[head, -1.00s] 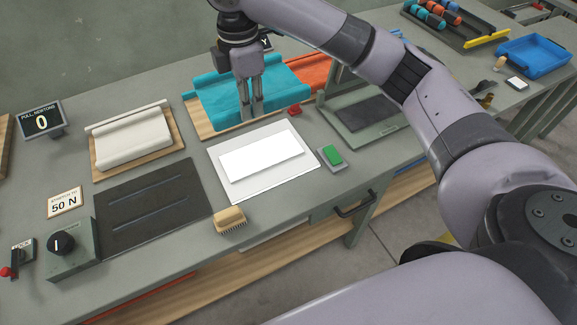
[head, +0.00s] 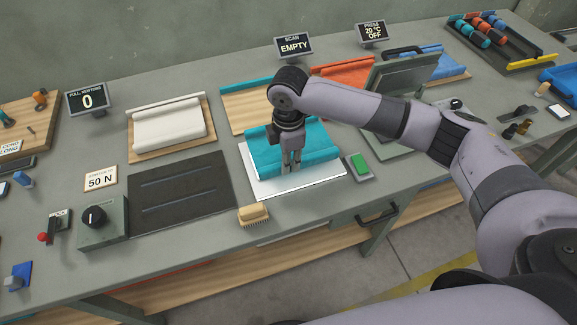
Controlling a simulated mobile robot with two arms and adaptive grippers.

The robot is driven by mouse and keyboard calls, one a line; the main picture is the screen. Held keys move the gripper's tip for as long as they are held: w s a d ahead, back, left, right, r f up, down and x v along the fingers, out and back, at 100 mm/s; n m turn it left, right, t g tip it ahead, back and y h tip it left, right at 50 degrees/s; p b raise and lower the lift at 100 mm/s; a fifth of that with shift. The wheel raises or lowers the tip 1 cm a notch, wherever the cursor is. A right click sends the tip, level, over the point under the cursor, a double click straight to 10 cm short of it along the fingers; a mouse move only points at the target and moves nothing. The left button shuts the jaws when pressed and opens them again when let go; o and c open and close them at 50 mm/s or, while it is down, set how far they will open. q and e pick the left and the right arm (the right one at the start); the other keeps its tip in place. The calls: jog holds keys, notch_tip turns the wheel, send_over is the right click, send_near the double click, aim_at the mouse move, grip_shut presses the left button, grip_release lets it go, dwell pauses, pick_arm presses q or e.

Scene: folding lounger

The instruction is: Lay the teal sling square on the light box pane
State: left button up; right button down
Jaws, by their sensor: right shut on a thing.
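The teal sling (head: 318,143) is over the light box (head: 300,188) and hides most of its bright pane. A white border of the box shows along the left and front edges. The sling's sides look roughly in line with the box. I cannot tell whether it rests flat on the pane or hangs just above it. My right gripper (head: 291,168) points down and is shut on the sling near its front edge. My left gripper is not in view.
The wooden board (head: 245,110) behind is mostly bare, with teal material along its far edge. A green button (head: 359,165) is right of the box and a brush (head: 253,214) is in front. The scan display (head: 294,46) reads EMPTY. An open press (head: 400,90) stands to the right.

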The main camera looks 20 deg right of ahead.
notch_tip(320, 180, down, 4)
jog(key=shift+r, duration=0.2)
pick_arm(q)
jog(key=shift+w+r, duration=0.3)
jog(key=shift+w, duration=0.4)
pick_arm(e)
jog(key=shift+f, duration=0.15)
jog(key=c, duration=1.4)
grip_release()
jog(key=shift+c, duration=0.2)
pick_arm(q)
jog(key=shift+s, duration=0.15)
pick_arm(e)
jog(key=shift+r, duration=0.3)
notch_tip(320, 180, up, 12)
jog(key=shift+f+b, duration=0.2)
jog(key=shift+b, duration=0.75)
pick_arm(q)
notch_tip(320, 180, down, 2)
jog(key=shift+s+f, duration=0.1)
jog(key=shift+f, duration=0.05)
pick_arm(e)
jog(key=shift+s, duration=0.1)
jog(key=shift+f, duration=0.1)
